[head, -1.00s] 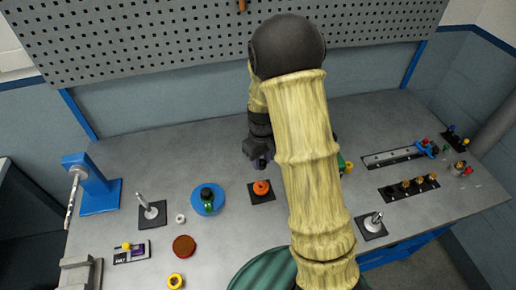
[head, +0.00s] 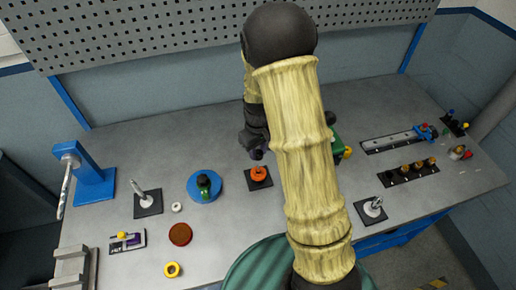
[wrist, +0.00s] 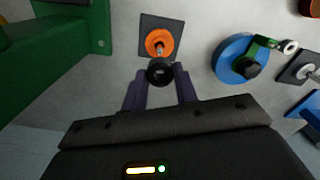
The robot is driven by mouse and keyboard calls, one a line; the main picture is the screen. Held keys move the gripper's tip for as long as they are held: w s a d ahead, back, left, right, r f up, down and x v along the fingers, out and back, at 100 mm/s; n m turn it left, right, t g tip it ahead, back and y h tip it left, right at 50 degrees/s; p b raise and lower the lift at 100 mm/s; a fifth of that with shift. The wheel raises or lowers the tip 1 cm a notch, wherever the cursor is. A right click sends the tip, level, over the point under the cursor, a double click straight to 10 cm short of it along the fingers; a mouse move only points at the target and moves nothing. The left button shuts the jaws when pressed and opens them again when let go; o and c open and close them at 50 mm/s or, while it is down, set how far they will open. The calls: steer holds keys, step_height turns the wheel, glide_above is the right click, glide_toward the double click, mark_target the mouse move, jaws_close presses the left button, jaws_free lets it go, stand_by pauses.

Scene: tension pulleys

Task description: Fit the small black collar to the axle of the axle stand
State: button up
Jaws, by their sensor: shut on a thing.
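A small black collar (wrist: 160,72) is held between the fingertips of my gripper (wrist: 160,80) in the wrist view. Its round face and central hole show. Just beyond it is a stand with a black square plate (wrist: 147,22), an orange round piece (wrist: 159,40) and a short metal axle (wrist: 159,48) rising from its middle. The collar appears close to the axle tip but apart from it. In the head view the orange piece (head: 258,173) sits on its plate, with my gripper (head: 256,154) just behind it and the collar hard to make out.
A blue disc with a green-and-black part (head: 204,186) stands left of the orange piece. Metal posts on plates stand at left (head: 147,200) and right (head: 372,208). A green block (wrist: 60,50) is close at the wrist view's left. A blue stand (head: 90,180) is far left.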

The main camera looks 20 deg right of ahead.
steer(key=shift+f+b, duration=1.2)
steer(key=shift+f, duration=0.7)
steer(key=shift+f, duration=0.2)
stand_by(0.3)
steer(key=shift+f+b, duration=1.05)
steer(key=shift+f, duration=0.35)
steer(key=shift+f, duration=0.3)
stand_by(0.3)
steer(key=shift+f+b, duration=0.35)
steer(key=shift+b, duration=0.05)
steer(key=shift+f, duration=0.15)
stand_by(0.5)
steer(key=o, duration=1)
